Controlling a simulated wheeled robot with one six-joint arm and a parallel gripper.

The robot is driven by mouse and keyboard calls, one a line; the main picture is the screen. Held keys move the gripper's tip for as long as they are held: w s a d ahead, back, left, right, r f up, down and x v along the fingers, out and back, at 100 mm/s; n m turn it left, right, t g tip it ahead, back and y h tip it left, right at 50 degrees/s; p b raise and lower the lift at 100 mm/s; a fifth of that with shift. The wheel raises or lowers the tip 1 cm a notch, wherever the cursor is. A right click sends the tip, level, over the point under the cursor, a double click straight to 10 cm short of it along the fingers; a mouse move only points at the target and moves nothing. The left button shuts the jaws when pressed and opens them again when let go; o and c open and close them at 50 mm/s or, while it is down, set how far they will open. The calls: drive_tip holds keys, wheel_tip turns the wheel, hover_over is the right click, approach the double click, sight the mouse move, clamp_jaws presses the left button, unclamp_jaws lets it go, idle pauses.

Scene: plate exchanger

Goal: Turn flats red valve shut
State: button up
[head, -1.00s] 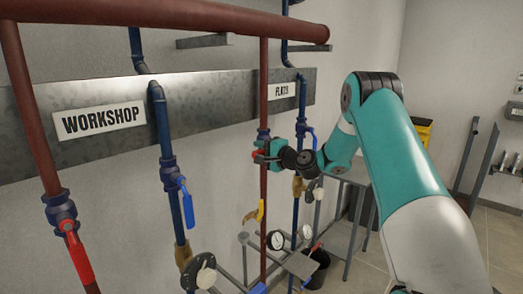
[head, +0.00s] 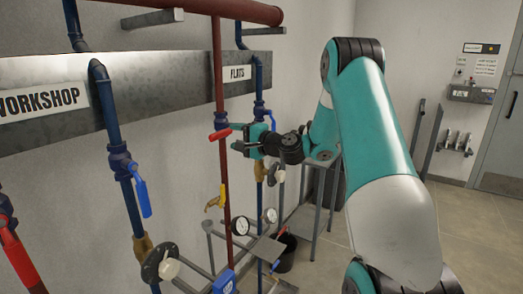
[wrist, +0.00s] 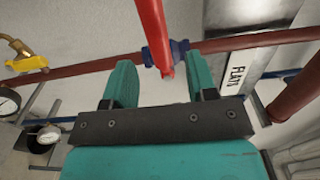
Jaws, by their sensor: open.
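The flats red valve is on the red pipe (head: 222,180) below the FLATS sign (head: 237,73). Its red handle (head: 220,134) lies roughly level, across the upright pipe, in the head view. In the wrist view the handle (wrist: 153,30) stands across the pipe, with the dark blue valve body (wrist: 180,52) beside its end. My teal gripper (head: 247,140) is open just right of and below the handle in the head view. In the wrist view the handle's end shows between my spread fingers (wrist: 158,80); I see no grip on it.
A blue pipe with a blue lever (head: 259,110) runs close right of the red pipe. A yellow tap (head: 217,197) and gauges (head: 241,225) sit below. The WORKSHOP pipes, with a blue lever (head: 143,197) and a red lever (head: 18,255), are at left. Open floor lies right.

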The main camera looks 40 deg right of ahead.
drive_tip(key=b+v, duration=0.2)
drive_tip(key=v, duration=0.7)
drive_tip(key=shift+s+b, duration=0.3)
drive_tip(key=shift+b, duration=0.1)
drive_tip(key=shift+d, duration=0.1)
